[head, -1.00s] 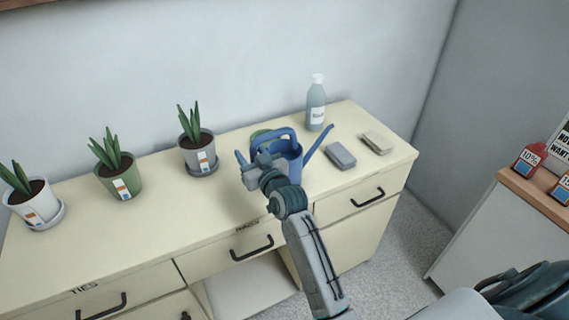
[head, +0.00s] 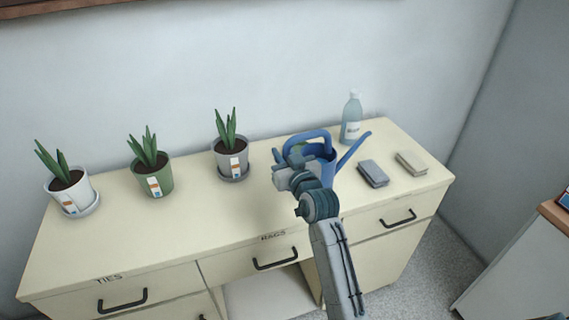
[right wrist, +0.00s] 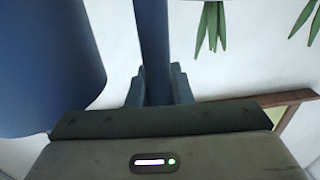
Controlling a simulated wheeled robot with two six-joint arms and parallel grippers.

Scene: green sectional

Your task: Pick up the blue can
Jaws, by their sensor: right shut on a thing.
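The blue can is a watering can (head: 322,172) with a loop handle and a long spout pointing up to the right, at the right part of the cream cabinet top in the head view. My right gripper (head: 289,165) is shut on its handle at the left side; my wrist hides part of the can. In the right wrist view the blue handle (right wrist: 153,45) stands between the two fingers of the right gripper (right wrist: 157,85), and the can's body (right wrist: 45,65) fills the left. The can looks slightly raised; its base is hidden. My left gripper is not in view.
A bottle (head: 351,120) stands behind the can. A grey-blue block (head: 373,173) and a beige block (head: 411,163) lie to its right. Potted plants (head: 232,160) stand to the left on the cabinet top (head: 205,215), with bare surface in front of them.

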